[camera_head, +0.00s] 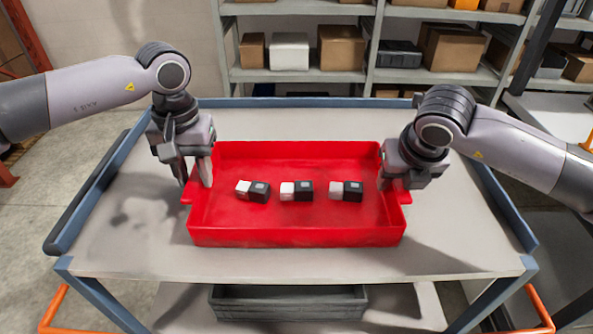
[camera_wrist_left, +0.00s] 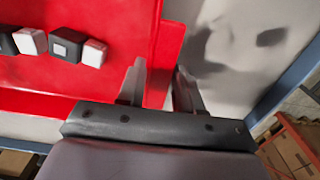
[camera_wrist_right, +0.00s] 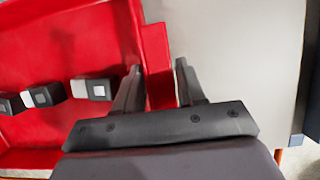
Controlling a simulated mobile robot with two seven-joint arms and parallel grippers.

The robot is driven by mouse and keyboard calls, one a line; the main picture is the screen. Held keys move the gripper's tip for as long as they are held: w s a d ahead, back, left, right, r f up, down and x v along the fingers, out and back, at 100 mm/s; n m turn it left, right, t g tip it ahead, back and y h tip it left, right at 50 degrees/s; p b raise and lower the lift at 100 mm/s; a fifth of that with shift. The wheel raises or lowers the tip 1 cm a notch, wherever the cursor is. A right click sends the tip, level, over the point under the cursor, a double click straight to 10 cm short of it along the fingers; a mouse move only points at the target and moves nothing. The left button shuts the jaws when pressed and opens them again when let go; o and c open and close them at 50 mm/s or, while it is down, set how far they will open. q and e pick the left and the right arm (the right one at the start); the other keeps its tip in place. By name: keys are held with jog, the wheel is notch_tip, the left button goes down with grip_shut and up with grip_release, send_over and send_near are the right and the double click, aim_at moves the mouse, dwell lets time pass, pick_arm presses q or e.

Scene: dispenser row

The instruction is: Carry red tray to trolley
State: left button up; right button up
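The red tray (camera_head: 296,237) sits flat on a grey tabletop with blue edges. It holds three black-and-white blocks in a row: a left one (camera_head: 252,191), a middle one (camera_head: 297,191) and a right one (camera_head: 346,191). My left gripper (camera_head: 195,184) points down at the tray's left rim. In the left wrist view its fingers (camera_wrist_left: 160,88) are apart, one on each side of the rim. My right gripper (camera_head: 396,187) is at the tray's right rim. In the right wrist view its fingers (camera_wrist_right: 160,85) are apart on either side of the rim. Whether the fingers touch the rim is unclear.
The tabletop (camera_head: 130,230) is bare around the tray. A dark grey crate (camera_head: 288,302) stands on the shelf below. Behind the table, shelving (camera_head: 368,40) holds boxes. Another grey surface (camera_head: 552,115) stands at the right edge. Orange bars (camera_head: 540,308) show at the front corners.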

pick_arm(q)
jog(key=shift+o, duration=1.3)
jog(key=shift+r, duration=0.1)
pick_arm(e)
jog(key=shift+o, duration=1.2)
jog(key=shift+r, duration=0.1)
pick_arm(q)
notch_tip(320, 180, up, 12)
pick_arm(e)
jog(key=v, duration=1.2)
